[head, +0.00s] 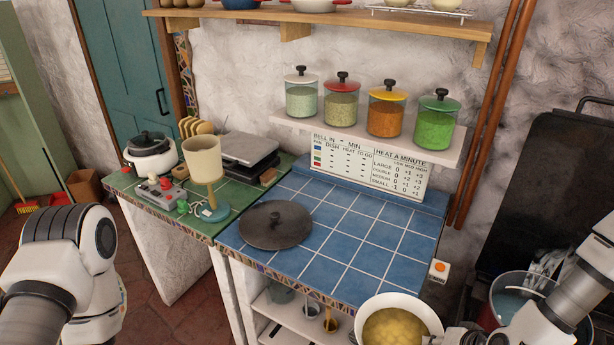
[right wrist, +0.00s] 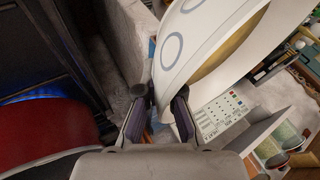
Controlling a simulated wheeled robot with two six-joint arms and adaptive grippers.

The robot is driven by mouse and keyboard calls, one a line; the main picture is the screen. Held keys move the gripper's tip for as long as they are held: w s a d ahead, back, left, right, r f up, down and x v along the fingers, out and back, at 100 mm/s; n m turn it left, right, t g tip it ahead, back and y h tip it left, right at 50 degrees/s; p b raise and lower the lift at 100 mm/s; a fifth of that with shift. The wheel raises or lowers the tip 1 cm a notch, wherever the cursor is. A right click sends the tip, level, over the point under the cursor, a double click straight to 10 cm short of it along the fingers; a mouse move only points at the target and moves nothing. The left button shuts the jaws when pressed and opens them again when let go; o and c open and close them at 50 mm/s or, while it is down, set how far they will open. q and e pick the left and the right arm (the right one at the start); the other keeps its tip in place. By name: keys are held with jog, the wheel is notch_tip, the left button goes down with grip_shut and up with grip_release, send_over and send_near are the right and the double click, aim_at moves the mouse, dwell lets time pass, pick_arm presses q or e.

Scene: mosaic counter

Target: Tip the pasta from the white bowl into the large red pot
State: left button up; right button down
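The white bowl (head: 433,315) with yellow pasta (head: 393,328) in it is at the bottom of the head view, in front of the blue counter's near edge. My right gripper (right wrist: 163,108) is shut on the rim of the bowl; the bowl (right wrist: 205,40) fills the upper middle of the right wrist view. In the head view the gripper is mostly cut off by the lower edge. My left arm is at the left, with its gripper out of view. I cannot make out a large red pot on the counter. A red curved vessel (right wrist: 45,138) shows in the right wrist view.
A dark round lid (head: 270,232) lies on the blue tiled counter (head: 375,262). The green counter holds a lamp (head: 203,160), a control box (head: 160,193) and a white cooker (head: 150,163). A bucket (head: 500,290) stands at the right. Jars (head: 385,115) line a shelf.

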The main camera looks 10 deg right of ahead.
aim_at(377, 313)
jog(key=w+b, duration=0.1)
jog(key=w+a+f+n+y+b, duration=0.1)
jog(key=w, duration=0.1)
jog(key=w+a+n, duration=0.1)
jog(key=w, duration=0.1)
jog(key=shift+w+a+f+g+b, duration=0.25)
jog(key=shift+f+g+b, duration=0.05)
jog(key=shift+b, duration=0.1)
jog(key=w+a+n+y+b, duration=0.1)
jog(key=a+n, duration=0.1)
jog(key=w+a+f+n+g+b, duration=0.1)
jog(key=w+a+b, duration=0.1)
jog(key=a, duration=0.1)
jog(key=w+a+n+g+y+b, duration=0.1)
jog(key=w+a+n, duration=0.1)
jog(key=shift+a+f+n+y+b, duration=0.25)
jog(key=shift+a+n+y+b, duration=0.05)
jog(key=shift+a, duration=0.05)
jog(key=shift+a+f+n+g+b, duration=0.15)
jog(key=shift+a+f+n+g, duration=0.1)
jog(key=shift+f, duration=0.2)
jog(key=shift+a+f+n+g+b, duration=0.15)
jog(key=shift+f+n, duration=0.1)
jog(key=shift+f, duration=0.15)
jog(key=shift+d+m, duration=0.15)
jog(key=shift+m, duration=0.25)
